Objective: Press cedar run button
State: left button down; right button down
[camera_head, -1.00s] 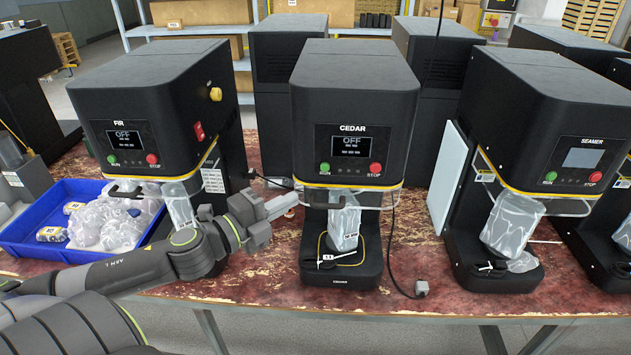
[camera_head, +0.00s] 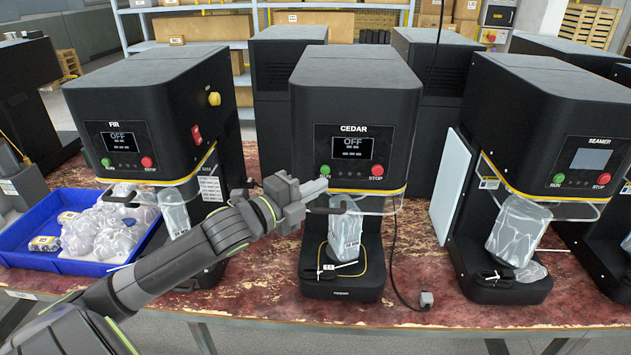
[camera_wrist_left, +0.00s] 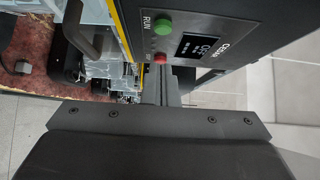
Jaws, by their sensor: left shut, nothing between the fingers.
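The cedar machine (camera_head: 355,95) is a black seamer with an OFF screen (camera_head: 352,147). Its green run button (camera_head: 325,169) is at the left of the panel, and the red stop button (camera_head: 377,170) is at the right. My left gripper (camera_head: 324,184) is shut and empty, its tip just below the run button in the head view, with no contact visible. In the left wrist view, the green button (camera_wrist_left: 163,27) and red button (camera_wrist_left: 161,58) lie beyond the shut fingers (camera_wrist_left: 158,88). My right gripper is out of view.
A dark handle (camera_head: 325,205) and a clear guard project below the cedar panel. A pouch (camera_head: 345,235) stands in its bay. The fir machine (camera_head: 150,110) and blue tray (camera_head: 40,200) are at left; another seamer (camera_head: 545,110) is at right. A cable hangs beside cedar.

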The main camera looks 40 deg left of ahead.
aim_at(325, 170)
pick_arm(q)
jog(key=shift+w+a, duration=0.5)
jog(key=shift+w, duration=0.25)
jog(key=shift+w+a, duration=0.5)
jog(key=shift+w, duration=0.2)
